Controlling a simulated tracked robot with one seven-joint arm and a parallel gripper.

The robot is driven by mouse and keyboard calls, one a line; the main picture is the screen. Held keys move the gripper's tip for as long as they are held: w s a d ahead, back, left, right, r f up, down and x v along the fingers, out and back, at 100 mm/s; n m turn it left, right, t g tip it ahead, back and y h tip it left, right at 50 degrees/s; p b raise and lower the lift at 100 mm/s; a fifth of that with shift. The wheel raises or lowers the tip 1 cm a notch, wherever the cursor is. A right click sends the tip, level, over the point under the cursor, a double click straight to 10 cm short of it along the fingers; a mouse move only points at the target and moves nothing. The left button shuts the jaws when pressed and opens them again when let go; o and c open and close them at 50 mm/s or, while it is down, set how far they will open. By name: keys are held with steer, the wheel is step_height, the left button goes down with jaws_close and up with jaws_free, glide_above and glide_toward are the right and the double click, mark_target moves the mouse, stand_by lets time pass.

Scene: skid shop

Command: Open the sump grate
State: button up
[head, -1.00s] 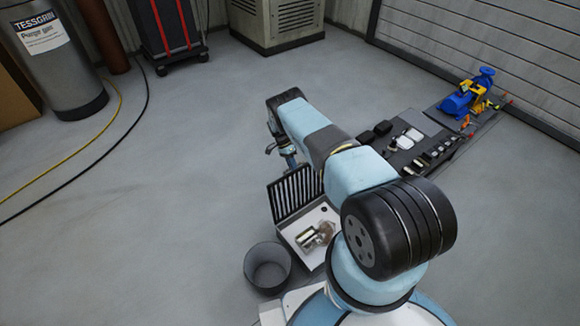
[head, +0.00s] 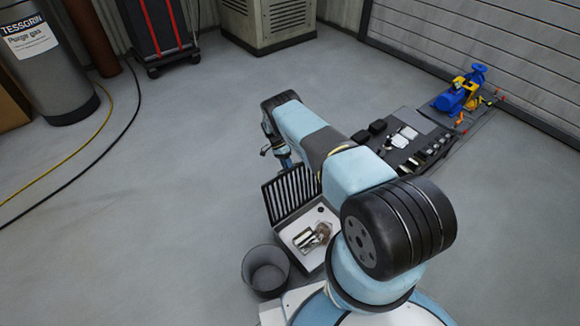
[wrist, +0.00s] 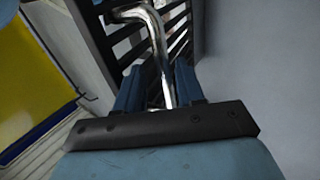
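The sump grate (head: 292,190), a dark barred panel, stands raised at the far edge of a shallow sump box (head: 286,238). Its bars also show in the wrist view (wrist: 180,32), close beyond my fingers. My gripper (head: 280,152) is just beyond and above the raised grate, partly hidden by my arm in the head view. In the wrist view my gripper (wrist: 158,85) has its two blue fingers around a shiny bent metal hook (wrist: 157,45). The hook's bent end lies in front of the bars; whether it touches them I cannot tell.
A metal fitting (head: 312,237) lies in the open box. A grey bin (head: 266,270) stands in front of it at left. A dark mat with parts (head: 405,145) and a blue pump (head: 459,92) are at right.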

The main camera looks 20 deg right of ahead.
steer(key=shift+a, duration=0.15)
steer(key=shift+w+r, duration=0.1)
steer(key=shift+r, duration=0.05)
steer(key=v, duration=1.3)
steer(key=shift+w+r, duration=0.1)
